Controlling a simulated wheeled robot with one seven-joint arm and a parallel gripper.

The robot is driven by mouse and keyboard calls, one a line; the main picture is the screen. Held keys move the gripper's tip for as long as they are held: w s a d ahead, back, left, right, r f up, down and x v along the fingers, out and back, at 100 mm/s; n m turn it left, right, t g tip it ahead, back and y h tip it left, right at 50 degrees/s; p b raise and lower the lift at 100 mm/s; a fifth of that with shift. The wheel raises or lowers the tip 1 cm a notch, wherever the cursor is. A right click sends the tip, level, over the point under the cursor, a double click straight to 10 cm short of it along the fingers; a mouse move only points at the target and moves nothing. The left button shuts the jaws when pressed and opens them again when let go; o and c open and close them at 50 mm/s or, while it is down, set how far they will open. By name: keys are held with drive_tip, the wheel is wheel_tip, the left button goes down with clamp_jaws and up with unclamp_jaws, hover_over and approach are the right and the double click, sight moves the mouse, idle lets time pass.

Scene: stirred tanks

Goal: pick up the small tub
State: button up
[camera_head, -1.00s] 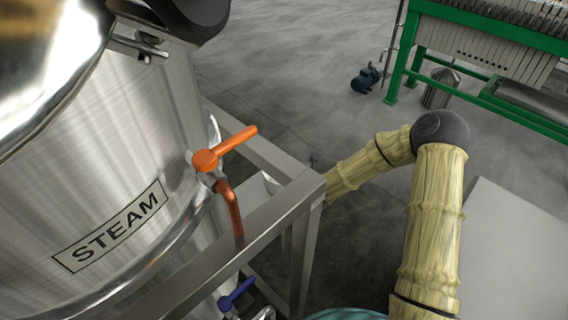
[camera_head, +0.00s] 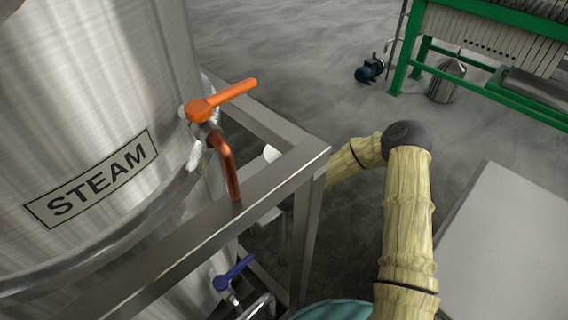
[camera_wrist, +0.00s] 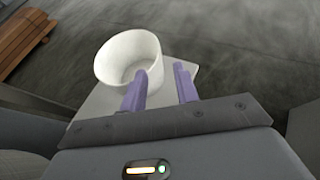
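The small tub (camera_wrist: 128,58) is white, round and open at the top. In the wrist view it is on or above a pale flat plate (camera_wrist: 95,112); I cannot tell if it touches it. My gripper (camera_wrist: 161,70) has two purple fingers set apart. The left fingertip overlaps the tub's opening, and the right one is just outside its right side. The tub's right wall appears between them, with no clear grip.
A steel tank labelled STEAM (camera_head: 100,90) fills the left. Its orange-handled valve (camera_head: 218,100), blue-handled valve (camera_head: 233,272) and steel frame (camera_head: 255,205) stand close to my arm. A green-framed machine (camera_head: 490,90) and small pump (camera_head: 370,70) are farther back. Wooden slats (camera_wrist: 22,38) lie upper left.

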drive_tip(key=b+x, duration=0.1)
drive_tip(key=x, duration=0.6)
drive_tip(key=shift+s, duration=0.1)
drive_tip(key=x, duration=0.3)
drive_tip(key=b+x, duration=0.1)
drive_tip(key=shift+a+f, duration=0.3)
drive_tip(key=shift+f, duration=0.05)
drive_tip(key=shift+w+d+f, duration=0.1)
drive_tip(key=shift+w, duration=0.45)
drive_tip(key=shift+c, duration=0.2)
